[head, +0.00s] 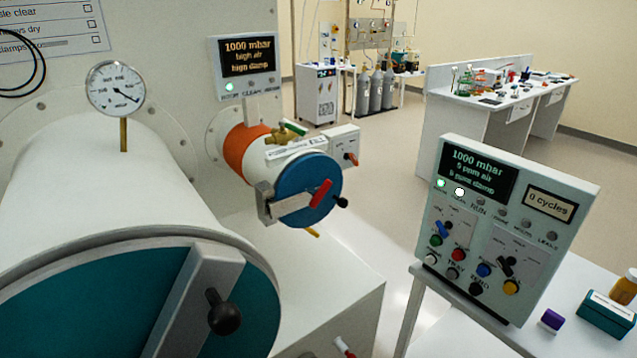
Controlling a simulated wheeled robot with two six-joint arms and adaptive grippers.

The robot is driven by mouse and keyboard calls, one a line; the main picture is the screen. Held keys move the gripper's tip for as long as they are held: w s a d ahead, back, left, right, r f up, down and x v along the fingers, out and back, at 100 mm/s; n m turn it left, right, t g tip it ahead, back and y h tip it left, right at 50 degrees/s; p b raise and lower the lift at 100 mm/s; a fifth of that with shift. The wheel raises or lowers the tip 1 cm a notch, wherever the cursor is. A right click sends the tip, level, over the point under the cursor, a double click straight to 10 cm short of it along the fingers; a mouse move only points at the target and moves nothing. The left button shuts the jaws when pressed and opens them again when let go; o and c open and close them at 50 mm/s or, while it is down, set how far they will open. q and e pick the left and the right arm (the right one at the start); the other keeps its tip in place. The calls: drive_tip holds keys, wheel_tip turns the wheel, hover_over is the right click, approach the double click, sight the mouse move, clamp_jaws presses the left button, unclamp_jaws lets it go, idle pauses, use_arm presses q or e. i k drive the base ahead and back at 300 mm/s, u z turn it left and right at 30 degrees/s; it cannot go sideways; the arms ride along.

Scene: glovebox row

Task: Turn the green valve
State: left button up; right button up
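A small brass valve (283,136) with a green handle (297,128) sits on top of the small white cylinder with an orange band (247,150), near the middle of the head view. A white label strip (296,149) lies just in front of the valve and partly hides its base. The green handle is small here, and I cannot tell its exact angle. Neither of my grippers shows in the head view.
The small cylinder's blue door (312,190) carries a red lever. A large cylinder with a teal door (90,310) fills the lower left, below a pressure gauge (115,88). A control panel (500,230) stands at right. Open floor (385,180) lies between.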

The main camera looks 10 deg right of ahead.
sight(289, 126)
drive_tip(key=z, duration=0.3)
drive_tip(key=k, duration=0.5)
drive_tip(key=z, duration=1.15)
drive_tip(key=i, duration=1.2)
drive_tip(key=u, duration=0.45)
